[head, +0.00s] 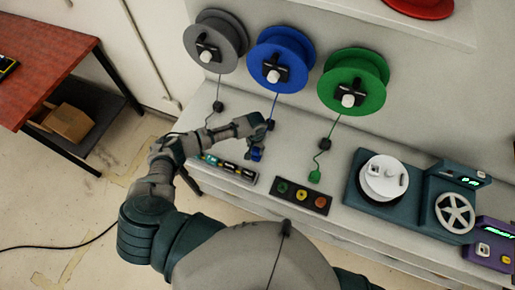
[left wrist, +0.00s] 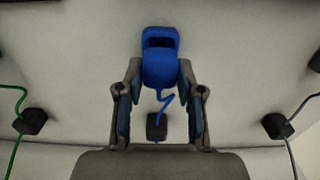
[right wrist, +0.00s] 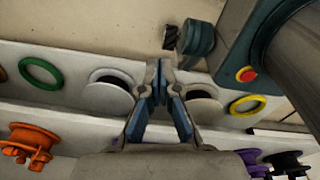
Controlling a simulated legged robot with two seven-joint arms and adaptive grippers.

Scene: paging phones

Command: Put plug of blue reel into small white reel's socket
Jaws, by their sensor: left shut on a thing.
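The blue reel (head: 281,60) hangs on the wall, and its cord runs down to the blue plug (head: 256,154). My left gripper (head: 261,143) is shut on this plug above the ledge. In the left wrist view the plug (left wrist: 160,42) sits between the fingers, its open end pointing away, with its cord and a black block (left wrist: 157,127) behind it. The small white reel (head: 384,178) lies on a teal machine to the right. Its socket is too small to make out surely. My right gripper (right wrist: 157,72) has its fingertips together, with nothing seen between them.
Grey (head: 215,42) and green (head: 353,80) reels hang beside the blue one, with trailing cords. A panel with coloured rings (head: 300,197) lies between the plug and the teal machine (head: 353,192). A purple device (head: 492,243) stands at far right.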

